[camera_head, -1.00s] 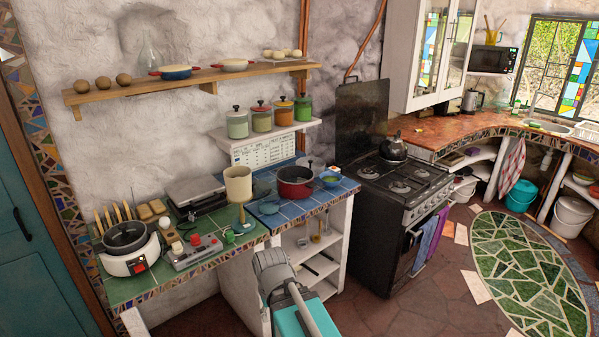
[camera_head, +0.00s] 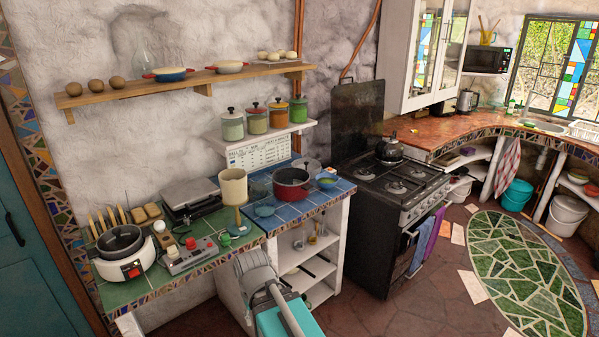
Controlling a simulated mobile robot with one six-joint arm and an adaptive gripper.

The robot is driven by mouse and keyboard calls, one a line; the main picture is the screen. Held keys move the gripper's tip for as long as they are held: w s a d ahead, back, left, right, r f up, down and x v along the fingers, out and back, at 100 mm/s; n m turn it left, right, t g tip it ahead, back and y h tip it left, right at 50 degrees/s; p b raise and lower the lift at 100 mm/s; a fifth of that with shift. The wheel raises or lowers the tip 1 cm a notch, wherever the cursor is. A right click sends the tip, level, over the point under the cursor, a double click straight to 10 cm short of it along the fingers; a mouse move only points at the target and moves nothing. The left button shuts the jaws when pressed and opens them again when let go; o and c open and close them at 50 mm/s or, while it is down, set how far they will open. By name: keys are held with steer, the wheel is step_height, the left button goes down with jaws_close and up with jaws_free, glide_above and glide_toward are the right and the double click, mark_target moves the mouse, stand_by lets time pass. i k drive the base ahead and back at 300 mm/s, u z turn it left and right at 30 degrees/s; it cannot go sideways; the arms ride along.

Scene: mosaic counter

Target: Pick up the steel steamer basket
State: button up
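No object is plainly recognisable as the steel steamer basket. A greyish round piece (camera_head: 260,188) lies on the blue-tiled counter, left of the red pot (camera_head: 291,183) and behind the cream cylinder (camera_head: 233,187). Another grey round piece (camera_head: 309,166) is behind the red pot. Both are too small to tell for sure. My grey arm link and teal body show at the bottom centre, in front of the counter. My gripper's fingers are not visible.
The green-tiled counter (camera_head: 130,287) holds a rice cooker (camera_head: 123,256), a grey box with red knobs (camera_head: 190,254) and a flat grey appliance (camera_head: 190,198). Canisters stand on a small shelf (camera_head: 262,139) above. A black stove (camera_head: 382,222) stands to the right. Floor (camera_head: 410,310) is open in front of it.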

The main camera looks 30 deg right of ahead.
mark_target(312, 166)
steer(key=i, duration=0.95)
steer(key=z, duration=0.05)
